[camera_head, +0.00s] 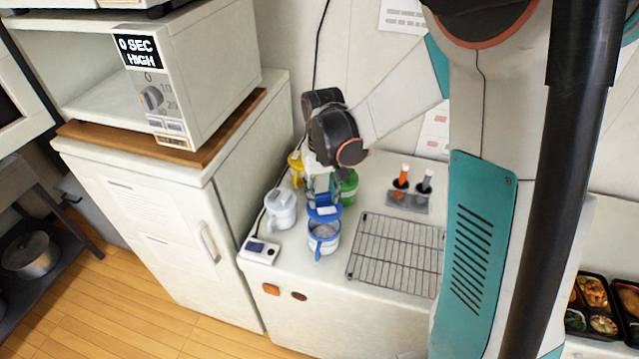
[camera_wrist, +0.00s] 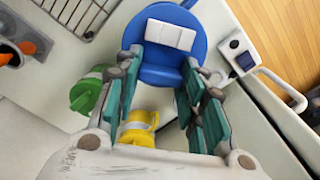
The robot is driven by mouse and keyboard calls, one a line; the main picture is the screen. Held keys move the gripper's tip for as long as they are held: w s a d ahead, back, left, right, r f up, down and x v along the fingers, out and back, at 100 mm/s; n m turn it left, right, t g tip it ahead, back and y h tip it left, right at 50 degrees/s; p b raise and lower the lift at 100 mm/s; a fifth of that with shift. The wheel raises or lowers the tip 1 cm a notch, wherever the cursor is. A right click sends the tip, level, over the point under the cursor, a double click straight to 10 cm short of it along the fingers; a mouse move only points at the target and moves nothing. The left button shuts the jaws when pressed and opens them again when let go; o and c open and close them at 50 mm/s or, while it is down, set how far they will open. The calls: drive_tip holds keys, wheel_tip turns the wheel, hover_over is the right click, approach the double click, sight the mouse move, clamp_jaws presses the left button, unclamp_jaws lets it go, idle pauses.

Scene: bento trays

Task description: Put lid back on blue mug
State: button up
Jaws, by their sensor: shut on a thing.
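The blue mug (camera_head: 323,246) stands upright near the counter's front edge in the head view, its open top facing up and its handle toward the front. My gripper (camera_head: 321,192) is shut on the blue lid (camera_head: 323,215), which it holds just above the mug's back rim, apart from a full seat on it. In the wrist view, the round blue lid (camera_wrist: 172,68) with a white block on it lies between the teal fingertips of my gripper (camera_wrist: 165,62). The lid hides most of the mug there.
A white mug (camera_head: 281,211) stands left of the blue one. A yellow mug (camera_head: 296,165) and a green mug (camera_head: 349,187) stand behind. A wire rack (camera_head: 395,255) lies right, below a grey holder (camera_head: 408,199). A small white device (camera_head: 259,250) sits at the front-left edge.

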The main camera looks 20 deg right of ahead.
sight(322, 203)
drive_tip(key=shift+f+b, duration=2.1)
drive_tip(key=shift+f, duration=1)
drive_tip(key=shift+f+b, duration=0.15)
drive_tip(key=shift+b, duration=0.45)
idle(0.4)
drive_tip(key=o, duration=1.1)
drive_tip(key=shift+c, duration=0.2)
drive_tip(key=o, duration=0.5)
drive_tip(key=shift+r+p, duration=2.3)
drive_tip(key=shift+r, duration=1.25)
